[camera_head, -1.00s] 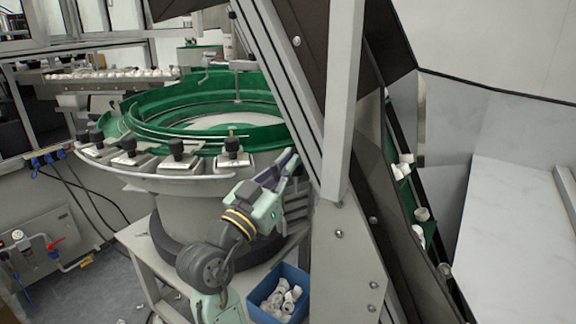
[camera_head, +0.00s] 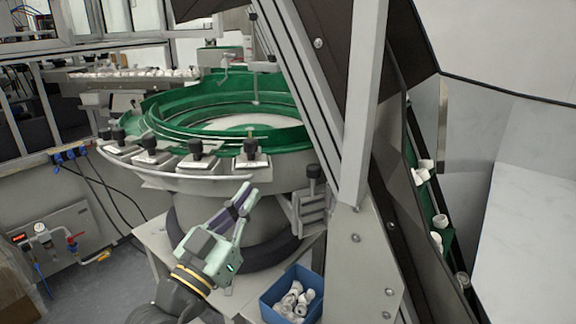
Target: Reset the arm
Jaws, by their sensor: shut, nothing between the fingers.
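My gripper (camera_head: 246,192) shows in the head view at the end of my pale green and grey arm, which reaches up from the bottom edge. Its fingers are together with nothing between them. It points up and to the right, in front of the base of the green bowl feeder (camera_head: 160,117). It is above and to the left of the blue bin, apart from it.
The blue bin (camera_head: 268,309) holds several white caps (camera_head: 295,297). A metal frame post (camera_head: 362,110) stands right of my arm. A green conveyor (camera_head: 428,205) with white caps runs behind it. A control box (camera_head: 58,240) is at the left.

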